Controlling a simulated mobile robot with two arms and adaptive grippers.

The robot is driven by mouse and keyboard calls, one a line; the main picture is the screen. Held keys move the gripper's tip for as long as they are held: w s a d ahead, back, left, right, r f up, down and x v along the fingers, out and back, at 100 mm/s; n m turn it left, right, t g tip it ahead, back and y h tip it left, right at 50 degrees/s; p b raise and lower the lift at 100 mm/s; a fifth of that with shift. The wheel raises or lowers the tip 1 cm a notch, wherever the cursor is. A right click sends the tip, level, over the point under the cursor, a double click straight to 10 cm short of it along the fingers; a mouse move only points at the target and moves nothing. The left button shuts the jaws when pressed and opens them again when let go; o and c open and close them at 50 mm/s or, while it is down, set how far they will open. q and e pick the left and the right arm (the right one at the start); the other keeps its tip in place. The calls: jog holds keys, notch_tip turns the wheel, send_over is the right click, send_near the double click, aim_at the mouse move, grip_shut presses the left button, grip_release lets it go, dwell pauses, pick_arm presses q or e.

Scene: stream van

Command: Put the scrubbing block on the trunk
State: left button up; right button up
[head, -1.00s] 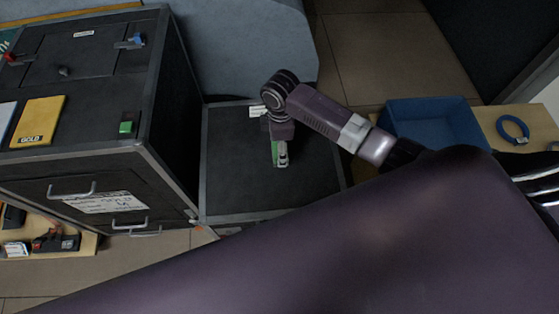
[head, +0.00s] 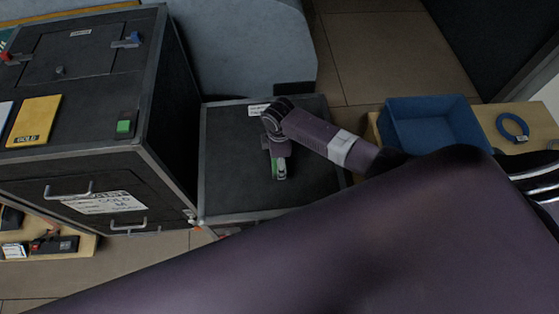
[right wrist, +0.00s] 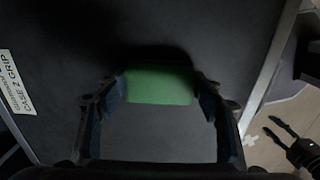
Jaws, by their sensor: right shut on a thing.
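The low black trunk (head: 232,185) with metal edges stands in the middle of the head view. Its white label (right wrist: 14,82) reads like "CASE 2 GRIP" in the right wrist view. My right gripper (head: 279,176) is over the trunk's top, pointing down. It is shut on the green scrubbing block (right wrist: 160,84), which lies between its fingers. The block is at or close above the trunk's top; I cannot tell if it touches. What looks like my left gripper (right wrist: 270,125) shows at the right of the right wrist view, fingers apart and empty, above the floor.
A taller black case (head: 80,80) stands left of the trunk, with a yellow "GOLD" plate (head: 35,120) and a small green item (head: 124,126) on it. A blue bin (head: 430,125) and a blue ring (head: 512,127) are on a wooden surface at right.

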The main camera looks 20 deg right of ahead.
jog(key=o, duration=1.2)
notch_tip(320, 180, up, 12)
jog(key=p, duration=0.1)
jog(key=shift+s, duration=0.1)
